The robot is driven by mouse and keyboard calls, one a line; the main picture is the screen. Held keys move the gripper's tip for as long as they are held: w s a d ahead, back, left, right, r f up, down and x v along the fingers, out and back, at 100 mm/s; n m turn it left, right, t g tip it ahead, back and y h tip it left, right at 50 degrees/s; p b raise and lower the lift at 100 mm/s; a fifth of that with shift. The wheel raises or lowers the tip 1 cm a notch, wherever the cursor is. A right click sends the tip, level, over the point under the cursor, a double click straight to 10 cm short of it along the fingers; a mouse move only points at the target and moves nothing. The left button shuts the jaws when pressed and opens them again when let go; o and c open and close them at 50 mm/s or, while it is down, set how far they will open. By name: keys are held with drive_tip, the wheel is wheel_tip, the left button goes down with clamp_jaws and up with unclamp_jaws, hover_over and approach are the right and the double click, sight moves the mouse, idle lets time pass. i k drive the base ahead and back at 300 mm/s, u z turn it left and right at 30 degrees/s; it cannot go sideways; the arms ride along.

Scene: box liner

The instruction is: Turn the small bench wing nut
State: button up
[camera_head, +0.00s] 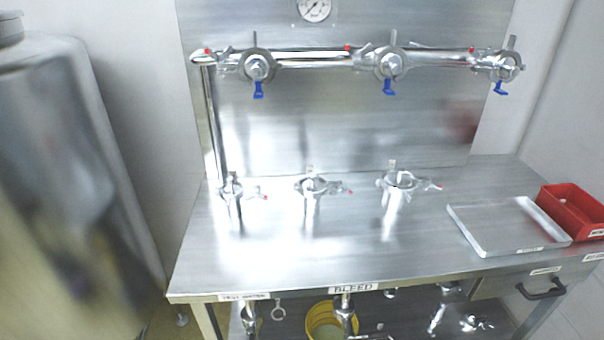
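Three metal pipe clamps stand on short posts on the steel bench (290,262). My gripper is not in view.
A pipe (315,58) with several blue-handled valves crosses the back panel below a gauge (314,9). A shallow tray (505,228) and a red bin (573,211) occupy the bench's right end. A yellow bucket (323,320) is underneath. The bench's front strip is clear.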

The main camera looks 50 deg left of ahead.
sight(255, 194)
drive_tip(key=u, duration=1.9)
drive_tip(key=i, duration=0.6)
drive_tip(key=z, duration=0.6)
